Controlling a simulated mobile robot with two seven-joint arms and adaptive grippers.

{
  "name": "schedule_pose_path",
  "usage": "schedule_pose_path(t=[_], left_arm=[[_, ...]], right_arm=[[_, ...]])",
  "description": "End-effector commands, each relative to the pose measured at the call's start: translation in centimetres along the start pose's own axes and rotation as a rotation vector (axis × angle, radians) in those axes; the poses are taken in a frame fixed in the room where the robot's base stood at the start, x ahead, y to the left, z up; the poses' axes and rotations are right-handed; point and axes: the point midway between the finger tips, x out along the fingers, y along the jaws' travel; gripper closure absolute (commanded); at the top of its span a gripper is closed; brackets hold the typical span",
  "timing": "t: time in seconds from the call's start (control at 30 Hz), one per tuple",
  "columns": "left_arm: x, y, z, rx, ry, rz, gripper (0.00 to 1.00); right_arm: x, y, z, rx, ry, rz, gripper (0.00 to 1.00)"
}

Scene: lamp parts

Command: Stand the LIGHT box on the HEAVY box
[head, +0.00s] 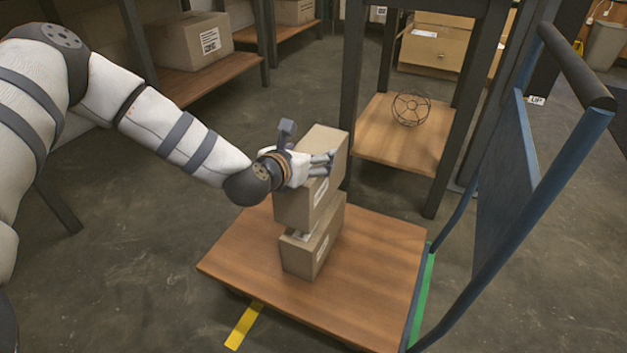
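Two cardboard boxes are in a stack on the wooden deck of a cart (375,262). The upper box (296,208) is the taller one and is turned a little against the lower box (300,258). Each has a white label, too small to read, so I cannot tell by lettering which is LIGHT or HEAVY. The upper box is directly over the lower one; whether it rests fully on it is unclear. My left gripper (325,163) is at the upper box, its fingers across the box near its top. Whether they grip it is not clear. My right gripper is out of view.
The cart's blue frame and dark handle (577,66) rise on the right. A shelf with a wire lamp cage (411,107) stands behind the cart. More boxes sit on shelves (190,42) at the back left. The deck around the stack is clear.

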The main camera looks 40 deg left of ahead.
Motion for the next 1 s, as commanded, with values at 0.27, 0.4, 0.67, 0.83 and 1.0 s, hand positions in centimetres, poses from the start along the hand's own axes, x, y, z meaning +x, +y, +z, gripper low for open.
schedule_pose_path(t=[0.27,0.4,0.67,0.83,1.0], left_arm=[[0.7,-1.1,-3.7,0.003,0.0,0.0,0.87],[1.1,-1.1,-4.5,0.0,-0.006,-0.001,0.87],[1.1,-1.1,-4.7,0.0,-0.005,-0.001,0.87],[1.1,-1.1,-4.6,0.0,-0.003,-0.002,0.05],[1.1,-1.1,-4.6,0.0,-0.003,-0.002,0.05]], right_arm=[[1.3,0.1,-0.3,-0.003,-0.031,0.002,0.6],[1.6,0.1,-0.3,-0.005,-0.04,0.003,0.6],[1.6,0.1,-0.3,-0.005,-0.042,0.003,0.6],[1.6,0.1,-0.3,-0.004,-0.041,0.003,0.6],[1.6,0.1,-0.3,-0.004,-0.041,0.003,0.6]])
